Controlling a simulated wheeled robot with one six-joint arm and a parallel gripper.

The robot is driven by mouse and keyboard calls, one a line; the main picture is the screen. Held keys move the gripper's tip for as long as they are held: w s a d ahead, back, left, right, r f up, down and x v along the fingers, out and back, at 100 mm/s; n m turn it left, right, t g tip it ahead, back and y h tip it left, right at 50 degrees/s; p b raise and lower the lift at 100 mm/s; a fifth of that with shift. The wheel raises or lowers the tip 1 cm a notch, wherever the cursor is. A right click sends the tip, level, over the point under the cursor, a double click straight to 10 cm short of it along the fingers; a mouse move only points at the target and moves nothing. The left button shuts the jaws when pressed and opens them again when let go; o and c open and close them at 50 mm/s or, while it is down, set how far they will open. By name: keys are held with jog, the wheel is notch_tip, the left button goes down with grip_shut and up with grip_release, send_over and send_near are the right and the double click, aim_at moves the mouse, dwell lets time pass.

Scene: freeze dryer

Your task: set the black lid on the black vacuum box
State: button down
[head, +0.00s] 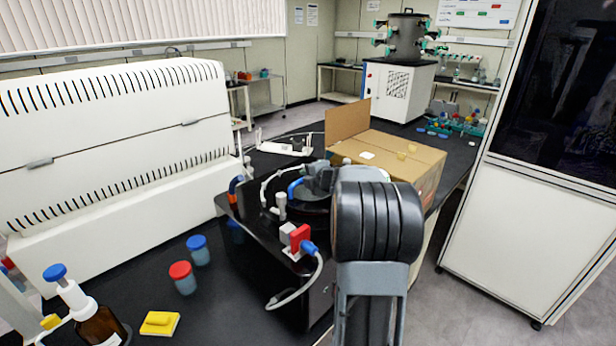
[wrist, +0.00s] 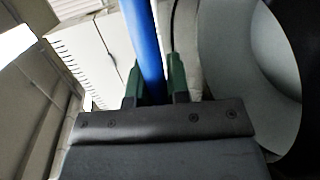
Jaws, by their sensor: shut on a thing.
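The black vacuum box (head: 262,262) stands on the dark bench, left of and partly behind my arm in the head view. A dark round shape that looks like the black lid (head: 312,203) shows at its top; my arm covers much of it, and I cannot tell whether it touches the box. A blue curved handle (head: 295,187) shows there. In the wrist view, the green fingers of my gripper (wrist: 154,78) are shut on a blue bar (wrist: 146,35), apparently this handle. In the head view my arm mostly hides the fingers.
A red-and-white valve (head: 300,238) with a blue end and pale hose sits at the box's front. An open cardboard box (head: 400,158) stands behind. Red-capped (head: 183,278) and blue-capped (head: 199,250) jars and a yellow pad (head: 160,323) lie to the left.

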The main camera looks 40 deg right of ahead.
jog(key=shift+f+b, duration=0.55)
jog(key=shift+f, duration=0.05)
dwell(0.7)
jog(key=c, duration=1.1)
grip_release()
jog(key=shift+o, duration=0.4)
jog(key=shift+f, duration=0.1)
jog(key=shift+f, duration=0.1)
jog(key=shift+s, duration=0.15)
jog(key=v, duration=1.3)
jog(key=shift+s+r+b, duration=0.3)
jog(key=shift+b, duration=0.05)
jog(key=shift+a, duration=0.15)
